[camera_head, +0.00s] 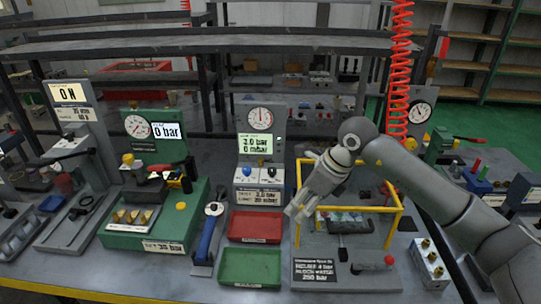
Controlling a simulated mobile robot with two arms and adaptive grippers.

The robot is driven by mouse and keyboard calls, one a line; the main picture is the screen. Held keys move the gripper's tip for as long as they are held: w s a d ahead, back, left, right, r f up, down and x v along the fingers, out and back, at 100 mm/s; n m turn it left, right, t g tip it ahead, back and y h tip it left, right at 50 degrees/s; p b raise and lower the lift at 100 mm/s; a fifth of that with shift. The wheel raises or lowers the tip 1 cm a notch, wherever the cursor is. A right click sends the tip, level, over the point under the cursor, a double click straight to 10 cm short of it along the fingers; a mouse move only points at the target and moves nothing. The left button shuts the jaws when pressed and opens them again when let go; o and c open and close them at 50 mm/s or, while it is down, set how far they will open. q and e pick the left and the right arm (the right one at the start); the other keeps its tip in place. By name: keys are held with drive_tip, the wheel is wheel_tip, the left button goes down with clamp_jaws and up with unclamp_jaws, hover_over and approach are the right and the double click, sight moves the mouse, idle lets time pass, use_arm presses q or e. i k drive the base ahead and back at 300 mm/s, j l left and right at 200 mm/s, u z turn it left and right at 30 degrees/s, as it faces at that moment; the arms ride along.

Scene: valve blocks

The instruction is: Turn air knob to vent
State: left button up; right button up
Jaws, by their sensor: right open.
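I cannot tell which way either knob points, nor read any vent mark. Behind it, a panel (261,133) has a round gauge and a green display reading 3.0 bar and 0 mbar. My right gripper (299,212) reaches in from the right, pointing down and left. It is open and looks empty, to the right of and in front of the knobs, apart from them. My left gripper is not in view.
A yellow frame (396,213) stands around a fixture under my right arm. A red tray (254,227) and a green tray (250,267) lie in front of the valve block. A blue-handled tool (207,238) lies left of them. A red coiled hose (401,70) hangs behind my arm.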

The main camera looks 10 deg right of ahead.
sight(272, 171)
drive_tip(key=i, duration=0.85)
